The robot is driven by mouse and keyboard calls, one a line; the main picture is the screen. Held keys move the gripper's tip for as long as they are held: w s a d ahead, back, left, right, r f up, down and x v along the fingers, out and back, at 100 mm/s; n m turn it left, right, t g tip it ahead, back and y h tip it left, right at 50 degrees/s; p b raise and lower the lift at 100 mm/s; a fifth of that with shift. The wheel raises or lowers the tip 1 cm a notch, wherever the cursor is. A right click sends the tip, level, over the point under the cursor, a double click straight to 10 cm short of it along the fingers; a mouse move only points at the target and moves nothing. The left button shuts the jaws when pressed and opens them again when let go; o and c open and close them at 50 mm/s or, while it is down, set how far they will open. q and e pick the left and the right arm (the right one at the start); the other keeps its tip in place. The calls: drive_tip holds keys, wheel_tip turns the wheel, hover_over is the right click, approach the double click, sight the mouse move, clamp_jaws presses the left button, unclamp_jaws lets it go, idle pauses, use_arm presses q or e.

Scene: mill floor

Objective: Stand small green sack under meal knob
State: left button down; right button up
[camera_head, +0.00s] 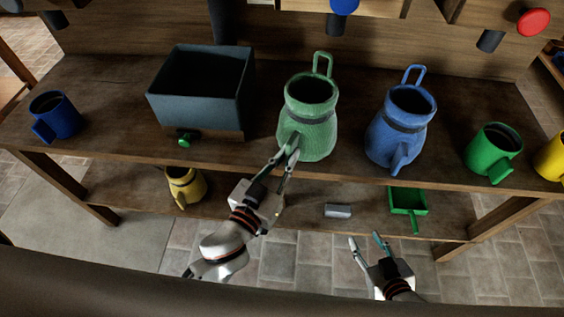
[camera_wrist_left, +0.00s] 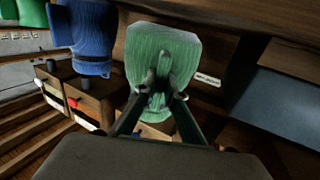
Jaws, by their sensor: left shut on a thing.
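The green sack (camera_head: 309,134) has a dark open top, a loop at its back and a tab at its front. It is upright at the counter's front, right of the dark bin. My left gripper (camera_head: 288,153) is shut on its front tab; the left wrist view shows the tab between the fingers (camera_wrist_left: 161,95) and the sack (camera_wrist_left: 150,50) behind. I cannot tell whether its base touches the counter. A blue knob (camera_head: 343,5) and a red knob (camera_head: 533,20) show above; which is the meal knob is unclear. My right gripper (camera_head: 366,245) is open and empty, low in front.
A blue sack (camera_head: 398,128) stands close on the right, then green (camera_head: 493,152) and yellow mugs (camera_head: 551,157). A dark bin (camera_head: 198,92) and blue mug (camera_head: 57,117) are left. Dark spouts (camera_head: 336,25) hang above the counter (camera_head: 110,100). A green scoop (camera_head: 408,203) is below.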

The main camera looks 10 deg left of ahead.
sight(298, 143)
use_arm(q)
drive_tip(key=x, duration=0.2)
drive_tip(key=shift+w+d, duration=0.1)
drive_tip(key=shift+w, duration=0.2)
drive_tip(key=shift+f+x, duration=0.15)
drive_tip(key=shift+x, duration=0.55)
drive_tip(key=shift+f+x, duration=0.1)
drive_tip(key=shift+x, duration=0.65)
drive_tip(key=shift+f+b+x, duration=0.15)
drive_tip(key=shift+b+x, duration=0.05)
drive_tip(key=shift+x, duration=1.05)
drive_tip(key=shift+f+b+x, duration=0.1)
drive_tip(key=shift+b+x, duration=0.1)
drive_tip(key=shift+x, duration=1.1)
drive_tip(key=shift+f+b, duration=0.75)
drive_tip(key=shift+f, duration=0.1)
drive_tip(key=c, duration=2)
unclamp_jaws()
drive_tip(key=v, duration=1.2)
